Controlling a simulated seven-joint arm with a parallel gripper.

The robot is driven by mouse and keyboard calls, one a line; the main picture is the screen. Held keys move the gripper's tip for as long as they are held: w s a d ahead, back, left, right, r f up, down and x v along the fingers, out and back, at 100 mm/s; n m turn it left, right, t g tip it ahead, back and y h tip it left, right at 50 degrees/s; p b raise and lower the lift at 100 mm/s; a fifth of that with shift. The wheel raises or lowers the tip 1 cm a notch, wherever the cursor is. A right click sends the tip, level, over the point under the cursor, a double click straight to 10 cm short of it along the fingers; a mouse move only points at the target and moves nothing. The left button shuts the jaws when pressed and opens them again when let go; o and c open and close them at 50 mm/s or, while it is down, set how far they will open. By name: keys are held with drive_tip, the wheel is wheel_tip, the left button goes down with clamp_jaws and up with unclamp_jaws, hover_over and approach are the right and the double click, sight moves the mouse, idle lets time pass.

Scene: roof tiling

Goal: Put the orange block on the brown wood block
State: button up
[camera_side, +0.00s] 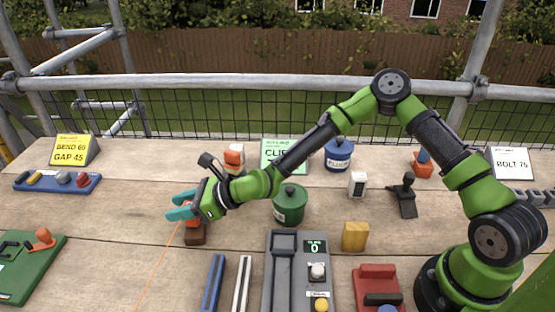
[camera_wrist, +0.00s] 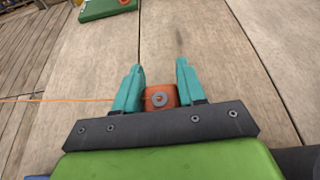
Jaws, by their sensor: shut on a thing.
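My gripper (camera_side: 181,207), with teal fingers, is at the left-centre of the side view. It is shut on the orange block (camera_wrist: 160,97), which shows between the fingers in the wrist view with a grey round fitting on its face. The two look very close or touching; I cannot tell which. The brown block is not distinguishable in the wrist view.
An orange string (camera_side: 160,265) runs from the orange block towards the front edge. A green pot (camera_side: 289,204) and an orange-and-white item (camera_side: 234,157) stand nearby. Blue and white strips (camera_side: 213,282) and a grey panel (camera_side: 282,278) lie in front. A green board (camera_side: 30,268) is left.

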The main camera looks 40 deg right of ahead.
drive_tip(key=shift+f, duration=0.15)
drive_tip(key=o, duration=1)
drive_tip(key=shift+o, duration=0.2)
drive_tip(key=shift+s+d+r, duration=0.15)
drive_tip(key=shift+d+r, duration=0.1)
drive_tip(key=shift+r, duration=0.05)
drive_tip(key=v, duration=1.1)
drive_tip(key=shift+s, duration=0.2)
drive_tip(key=shift+d+r, duration=0.1)
